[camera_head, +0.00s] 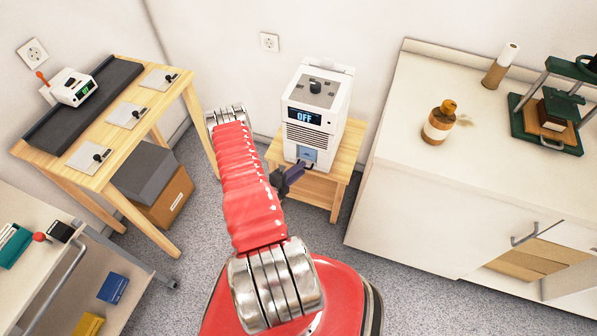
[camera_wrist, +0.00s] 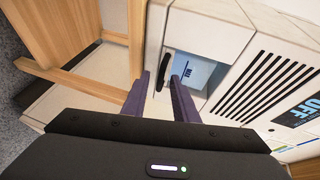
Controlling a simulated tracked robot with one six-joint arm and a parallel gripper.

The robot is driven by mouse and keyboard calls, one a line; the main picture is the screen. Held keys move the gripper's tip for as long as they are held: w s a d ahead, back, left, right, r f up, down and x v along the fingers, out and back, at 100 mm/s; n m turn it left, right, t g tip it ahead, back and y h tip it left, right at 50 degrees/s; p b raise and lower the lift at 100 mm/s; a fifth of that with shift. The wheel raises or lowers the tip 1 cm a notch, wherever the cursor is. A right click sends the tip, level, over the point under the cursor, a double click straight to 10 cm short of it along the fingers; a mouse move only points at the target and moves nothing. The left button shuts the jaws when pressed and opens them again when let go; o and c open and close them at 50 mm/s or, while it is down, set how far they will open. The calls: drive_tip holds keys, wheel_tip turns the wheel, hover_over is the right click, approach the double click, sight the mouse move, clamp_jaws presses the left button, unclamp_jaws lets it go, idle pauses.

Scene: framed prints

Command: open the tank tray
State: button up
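The white device (camera_head: 318,112) stands on a small wooden table and its display reads OFF. Its tank tray (camera_head: 308,155) is a pale blue-grey panel low on the front; the wrist view shows it with a blue label and lettering (camera_wrist: 208,38). A black handle (camera_wrist: 167,68) sticks out from the tray front. My gripper (camera_head: 297,172) is in front of the tray. In the wrist view my gripper (camera_wrist: 160,78) is open, with one dark finger on each side of the handle and gaps visible. The tray looks flush with the device front.
The small wooden table (camera_head: 348,158) stands under the device. A white counter (camera_head: 440,160) with a brown bottle (camera_head: 439,122) is to the right. A wooden workbench (camera_head: 120,150) is to the left.

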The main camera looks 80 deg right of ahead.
drive_tip(key=shift+c, duration=0.4)
clamp_jaws()
drive_tip(key=shift+a+f, duration=0.1)
drive_tip(key=shift+f, duration=0.05)
idle(0.7)
drive_tip(key=shift+a, duration=0.1)
